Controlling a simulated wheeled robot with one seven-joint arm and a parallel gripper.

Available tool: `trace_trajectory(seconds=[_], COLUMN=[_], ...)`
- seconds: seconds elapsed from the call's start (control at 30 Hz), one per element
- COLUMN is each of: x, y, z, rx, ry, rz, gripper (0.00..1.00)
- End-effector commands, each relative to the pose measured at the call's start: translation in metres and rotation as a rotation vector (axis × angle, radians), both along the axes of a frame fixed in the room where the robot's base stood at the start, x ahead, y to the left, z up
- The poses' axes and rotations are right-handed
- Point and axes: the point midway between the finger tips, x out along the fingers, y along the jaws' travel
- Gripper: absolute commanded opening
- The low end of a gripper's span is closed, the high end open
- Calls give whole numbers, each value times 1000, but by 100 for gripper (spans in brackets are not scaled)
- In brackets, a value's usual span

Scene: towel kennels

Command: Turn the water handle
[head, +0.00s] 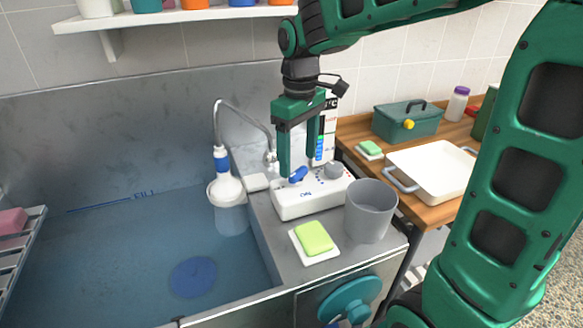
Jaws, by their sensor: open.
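A small blue handle (298,174) sits on top of a white control box (312,202) on the metal counter. A round grey knob (333,171) is beside it on the same box. My green gripper (300,167) points down over the box, its two fingers apart. One fingertip is close to the left of the blue handle and the other is farther right and back. I cannot tell whether either finger touches the handle. A curved metal faucet (243,112) stands behind and left of the box.
A basin of water (130,255) fills the left. A teal wheel (350,298) is on the counter front.

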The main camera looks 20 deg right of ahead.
Motion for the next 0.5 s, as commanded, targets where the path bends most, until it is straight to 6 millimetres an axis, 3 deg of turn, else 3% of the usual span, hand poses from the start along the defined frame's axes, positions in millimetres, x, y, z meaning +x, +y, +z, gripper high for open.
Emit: trace_trajectory(seconds=[0.2, 0.5], x=[0, 0], y=[0, 0], z=[-25, -32], rx=[0, 0], ry=[2, 0], rz=[0, 0], gripper=[69, 69])
